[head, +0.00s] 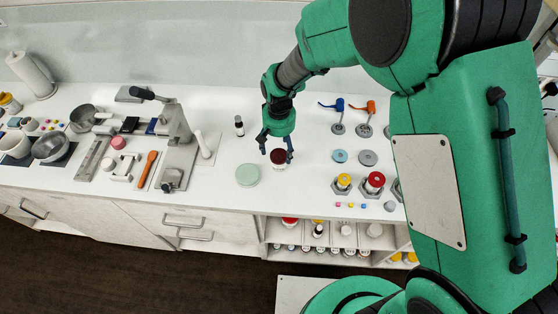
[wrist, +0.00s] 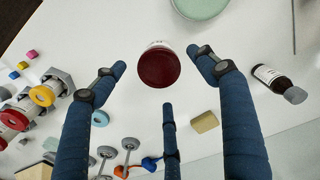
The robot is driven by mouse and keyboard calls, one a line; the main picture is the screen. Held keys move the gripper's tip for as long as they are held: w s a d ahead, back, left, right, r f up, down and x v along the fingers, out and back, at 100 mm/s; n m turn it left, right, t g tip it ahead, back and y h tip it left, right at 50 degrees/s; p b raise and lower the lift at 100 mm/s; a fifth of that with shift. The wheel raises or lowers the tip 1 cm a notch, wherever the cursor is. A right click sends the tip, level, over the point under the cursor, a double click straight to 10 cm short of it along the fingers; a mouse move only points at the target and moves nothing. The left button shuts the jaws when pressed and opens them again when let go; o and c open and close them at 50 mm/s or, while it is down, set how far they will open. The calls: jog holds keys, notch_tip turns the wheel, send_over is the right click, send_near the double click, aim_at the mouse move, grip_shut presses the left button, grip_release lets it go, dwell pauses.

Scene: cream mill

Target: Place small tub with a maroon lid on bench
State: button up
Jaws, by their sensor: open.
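The small tub with a maroon lid (head: 278,156) stands upright on the white bench (head: 222,150), right of the pale green disc. In the wrist view the tub's maroon lid (wrist: 158,68) faces the camera, with a bit of white side and label showing behind it. My gripper (head: 276,151) is open just above the tub, pointing down. In the wrist view its blue fingers spread around the lid with gaps visible on the left and right. I cannot tell how far the fingertips are above the bench.
A pale green disc (head: 248,175) lies close to the left of the tub. A dark bottle (head: 239,126) stands behind it. A beige block (wrist: 206,122) lies nearby in the wrist view. Yellow and red ringed fittings (head: 374,182) stand to the right. The front bench edge is close.

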aim_at(279, 160)
jog(key=shift+f, duration=1.2)
jog(key=shift+s+f+b, duration=0.1)
jog(key=shift+f+b, duration=0.2)
jog(key=shift+f, duration=2.3)
jog(key=c, duration=1.5)
jog(key=shift+r, duration=0.15)
